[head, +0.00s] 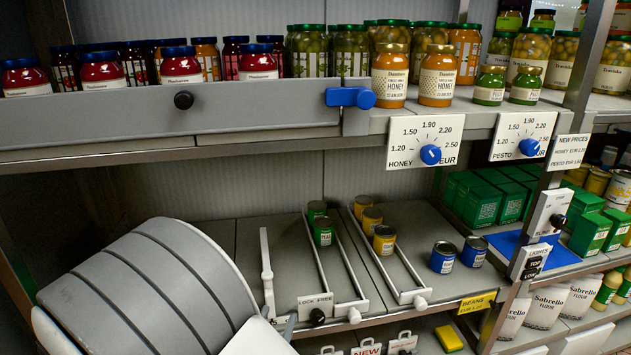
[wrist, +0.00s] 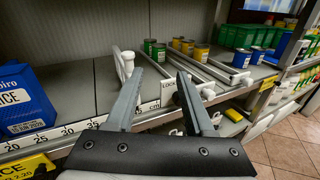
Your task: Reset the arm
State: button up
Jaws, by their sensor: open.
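My gripper (wrist: 160,76) shows in the wrist view, its two grey fingers apart with nothing between them. It points toward the lower shelf and its can lanes. In the head view, my own arm fills the lower left with a large grey rounded link, and my gripper cannot be made out there. The lower shelf (head: 225,232) behind the arm is partly hidden by it.
Green cans (head: 323,231), yellow cans (head: 384,239) and blue cans (head: 443,257) stand on the lower shelf. Jars line the upper shelf behind a grey bar (head: 255,106). A blue box (wrist: 24,100) stands left of my gripper. Tiled floor (wrist: 285,155) is clear at right.

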jog(key=d+r+m+g+h+p, duration=0.1)
jog(key=d+r+m+g+h, duration=0.3)
jog(key=d, duration=0.3)
jog(key=d+r+m+g+h+p, duration=0.1)
jog(key=d+r+m+g+h, duration=0.15)
jog(key=d+m, duration=0.4)
jog(key=s+d+r+m+g+y+p, duration=0.1)
jog(key=s+d+r+m+g+p, duration=0.1)
jog(key=s+d+r+m+g, duration=0.25)
jog(key=s+d+r+m+g+y+p, duration=0.1)
jog(key=s+d+r+m+g+p, duration=0.1)
jog(key=s+d+m+g, duration=0.35)
jog(key=s+r+m+t+y+p, duration=0.3)
jog(key=r+m+y, duration=0.5)
jog(key=r+m, duration=0.3)
jog(key=shift+s+a+m+t, duration=0.2)
jog(key=shift+s+m+t, duration=0.45)
jog(key=shift+t, duration=0.2)
jog(key=shift+d, duration=0.1)
